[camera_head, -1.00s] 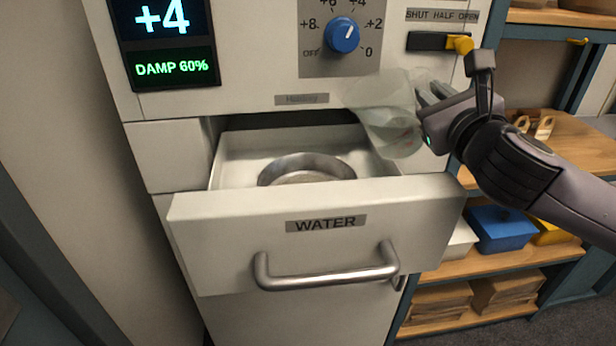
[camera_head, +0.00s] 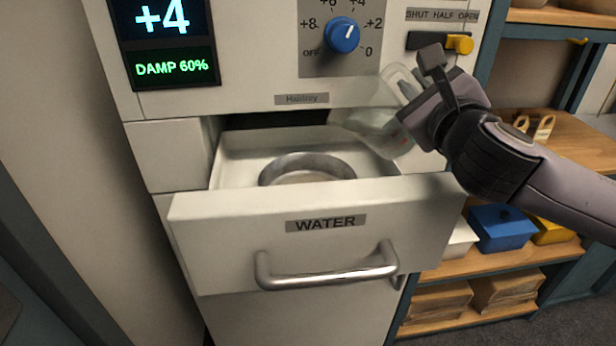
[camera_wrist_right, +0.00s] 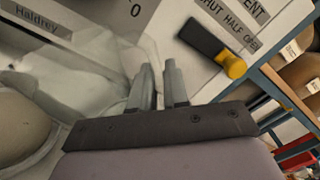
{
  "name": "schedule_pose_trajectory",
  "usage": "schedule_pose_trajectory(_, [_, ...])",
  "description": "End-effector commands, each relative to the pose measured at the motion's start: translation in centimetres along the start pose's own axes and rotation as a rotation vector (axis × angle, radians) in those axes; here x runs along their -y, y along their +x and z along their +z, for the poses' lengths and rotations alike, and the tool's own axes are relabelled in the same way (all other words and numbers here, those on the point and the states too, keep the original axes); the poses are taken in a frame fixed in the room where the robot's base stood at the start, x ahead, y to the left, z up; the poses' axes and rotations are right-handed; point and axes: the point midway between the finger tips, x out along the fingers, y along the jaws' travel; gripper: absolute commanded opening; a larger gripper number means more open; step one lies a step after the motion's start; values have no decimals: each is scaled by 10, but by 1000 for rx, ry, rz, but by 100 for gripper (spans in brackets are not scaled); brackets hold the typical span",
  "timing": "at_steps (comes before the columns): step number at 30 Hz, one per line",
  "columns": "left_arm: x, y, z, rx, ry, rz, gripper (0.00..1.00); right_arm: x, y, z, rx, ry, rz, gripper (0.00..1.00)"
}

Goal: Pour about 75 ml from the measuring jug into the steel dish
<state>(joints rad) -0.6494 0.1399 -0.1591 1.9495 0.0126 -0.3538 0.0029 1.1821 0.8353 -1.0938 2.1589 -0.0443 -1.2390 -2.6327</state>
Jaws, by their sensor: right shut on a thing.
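The measuring jug (camera_head: 372,130) is clear and pale, and hangs tilted to the left over the right side of the open drawer. Its lip points toward the steel dish (camera_head: 308,163), a round, low-walled metal dish inside the drawer. My right gripper (camera_head: 408,104) is shut on the jug at its right side. In the right wrist view the gripper (camera_wrist_right: 158,84) has its fingers close together, with the see-through jug (camera_wrist_right: 95,78) to their left. I cannot make out a stream or the water level. The dish's front is partly hidden by the drawer front. My left gripper is not in view.
The drawer marked WATER (camera_head: 330,246) is pulled out, with a steel bar handle (camera_head: 325,275). Above it are a blue dial (camera_head: 342,35) and a yellow-tipped slider (camera_head: 459,44). Shelves with a blue bin (camera_head: 502,228) stand at the right, behind my arm.

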Motion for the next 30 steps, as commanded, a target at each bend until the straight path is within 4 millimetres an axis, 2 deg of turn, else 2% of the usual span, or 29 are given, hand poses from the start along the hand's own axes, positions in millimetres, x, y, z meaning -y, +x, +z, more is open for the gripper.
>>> schedule_pose_trajectory(30, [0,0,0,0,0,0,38,-3,0,10,10,-152,-7,0])
